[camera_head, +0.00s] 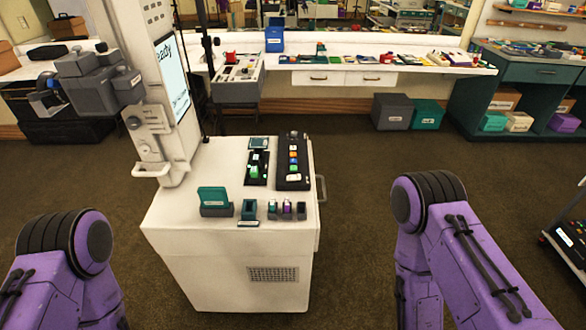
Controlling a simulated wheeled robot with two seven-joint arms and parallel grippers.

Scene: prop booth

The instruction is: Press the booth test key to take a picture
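A white booth cabinet (170,222) stands in front of me, with a tall white column at its back left. The column carries a lit screen (172,75) with partly legible text ending in "eady". On the cabinet top is a small black panel (257,181) with a green key (254,171). Right of it is a longer black panel (290,183) with several coloured keys in a row. I cannot tell from the labels which one is the test key. Only purple links of my two arms show, at lower left and right; both grippers are out of view.
A teal card stand (213,197) and several small holders line the cabinet's front edge. A grey camera-like device (120,88) juts left from the column. A long white counter (350,60) runs along the back.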

